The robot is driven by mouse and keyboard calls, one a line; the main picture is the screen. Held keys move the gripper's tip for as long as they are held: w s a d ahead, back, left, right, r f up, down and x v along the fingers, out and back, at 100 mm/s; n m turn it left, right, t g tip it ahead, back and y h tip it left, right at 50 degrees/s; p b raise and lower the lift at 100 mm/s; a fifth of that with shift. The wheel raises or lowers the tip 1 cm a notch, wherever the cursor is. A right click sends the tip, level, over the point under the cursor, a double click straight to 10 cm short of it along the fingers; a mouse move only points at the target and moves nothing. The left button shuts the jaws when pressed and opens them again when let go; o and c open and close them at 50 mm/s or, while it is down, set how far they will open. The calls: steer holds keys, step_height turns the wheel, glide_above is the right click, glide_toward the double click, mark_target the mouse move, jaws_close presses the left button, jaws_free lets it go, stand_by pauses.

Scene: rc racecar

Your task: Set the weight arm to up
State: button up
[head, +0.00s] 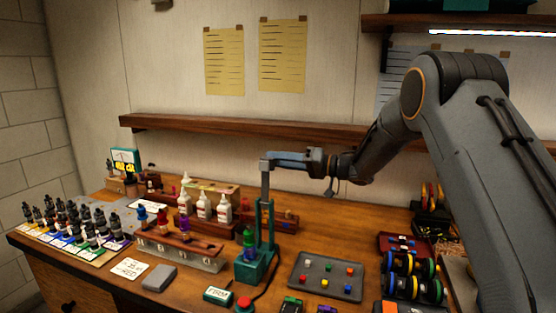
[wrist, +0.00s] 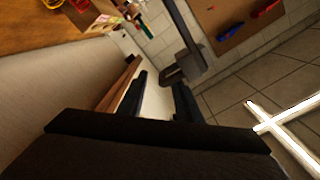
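A teal stand (head: 252,264) is on the bench, with a green-topped bottle or shock-like part in front of its post. A grey bar (head: 265,182), seemingly the weight arm, rises almost upright from this stand and ends in a small block at the top. In the wrist view the bar (wrist: 184,32) ends in a dark block beyond the fingertips, nearer the right finger. My gripper (head: 272,160) is level at the bar's top, reaching in from the right. I cannot tell whether a finger touches the bar.
A wooden shelf (head: 240,128) runs along the wall just behind my gripper. A grey tray of coloured pieces (head: 326,277), a rack of shocks (head: 180,247) and white bottles (head: 204,207) surround the stand. Wheels (head: 415,275) crowd the right side.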

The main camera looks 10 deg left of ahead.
steer(key=shift+s+f, duration=0.25)
steer(key=shift+f, duration=0.4)
steer(key=s+d+r+b, duration=0.1)
steer(key=d+b, duration=0.1)
steer(key=d, duration=0.5)
steer(key=shift+d+b, duration=0.3)
steer(key=shift+d, duration=0.05)
steer(key=shift+d, duration=0.15)
